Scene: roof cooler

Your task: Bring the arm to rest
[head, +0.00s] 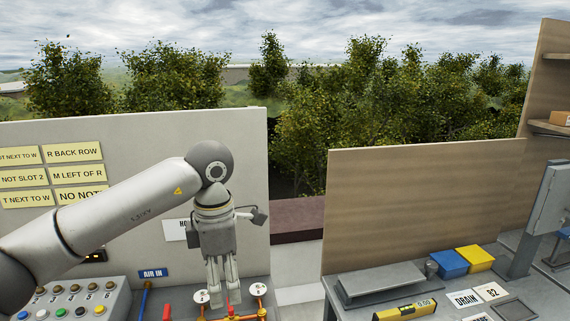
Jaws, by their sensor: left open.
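My left arm (130,215) comes in from the left and bends down at a dark round joint. My left gripper (222,297) hangs from it with its fingers pointing down, open, with nothing seen between them. It shows in front of the left panel, just above the red and yellow pipe fittings in the picture. I cannot tell whether the fingertips touch them. My right gripper is not in view.
A button box (70,300) and a blue AIR IN sign (153,273) stand at lower left. Yellow notes (79,173) hang on the left panel (120,140). On the right bench are a grey plate (380,282), a blue box (448,263), a yellow box (475,257) and a yellow instrument (405,310).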

